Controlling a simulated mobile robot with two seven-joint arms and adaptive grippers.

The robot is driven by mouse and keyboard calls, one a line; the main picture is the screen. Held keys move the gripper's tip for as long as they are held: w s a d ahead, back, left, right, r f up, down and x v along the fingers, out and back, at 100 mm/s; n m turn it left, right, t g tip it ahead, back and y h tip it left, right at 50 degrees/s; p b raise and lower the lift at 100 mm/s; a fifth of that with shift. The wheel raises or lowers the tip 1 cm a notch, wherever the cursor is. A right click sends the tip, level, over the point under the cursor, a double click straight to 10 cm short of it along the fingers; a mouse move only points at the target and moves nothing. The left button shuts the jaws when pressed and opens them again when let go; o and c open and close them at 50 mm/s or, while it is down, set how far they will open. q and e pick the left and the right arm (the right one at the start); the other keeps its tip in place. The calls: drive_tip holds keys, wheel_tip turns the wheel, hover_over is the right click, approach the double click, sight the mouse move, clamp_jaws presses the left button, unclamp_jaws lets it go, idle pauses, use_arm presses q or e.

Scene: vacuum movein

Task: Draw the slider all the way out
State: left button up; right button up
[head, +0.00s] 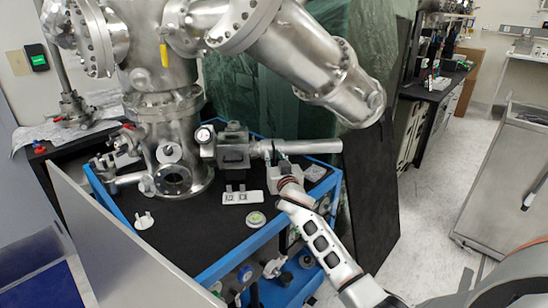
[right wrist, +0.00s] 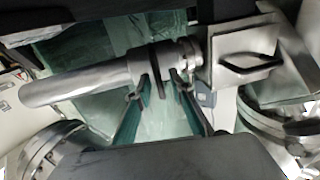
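The slider is a dark collar (head: 266,151) around the bare metal tube (head: 315,147) that sticks out sideways from the chamber. In the right wrist view the collar (right wrist: 152,62) sits at the tube's inner end, near the flange and square valve body. A thin dark tab hangs below it. My right gripper (head: 282,166) is just under the collar. Its two fingertips (right wrist: 161,84) stand apart on either side of the tab, with visible gaps. Contact with the collar cannot be told. My left gripper is not in view.
The steel chamber (head: 172,130) stands on a black table with a blue frame (head: 240,247). Loose white parts (head: 243,197) lie on the table top. A large steel cylinder (head: 310,65) hangs above the tube. A dark upright panel (head: 372,190) stands beyond the tube's free end.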

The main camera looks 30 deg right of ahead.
clamp_jaws()
drive_tip(key=s+d+p, duration=0.1)
drive_tip(key=d, duration=0.3)
drive_tip(key=s+d+p, duration=0.2)
drive_tip(key=d, duration=0.2)
drive_tip(key=s+d+p, duration=0.1)
drive_tip(key=d, duration=0.2)
drive_tip(key=shift+s+d+r+p, duration=0.2)
drive_tip(key=shift+s+d+p, duration=0.15)
drive_tip(key=shift+d+p, duration=0.05)
drive_tip(key=d, duration=0.2)
drive_tip(key=s+d+p, duration=0.2)
drive_tip(key=d, duration=0.1)
drive_tip(key=shift+s+d+f, duration=0.15)
drive_tip(key=shift+d, duration=0.2)
drive_tip(key=shift+s+d+f, duration=0.1)
drive_tip(key=shift+s+d, duration=0.25)
drive_tip(key=shift+d, duration=0.5)
unclamp_jaws()
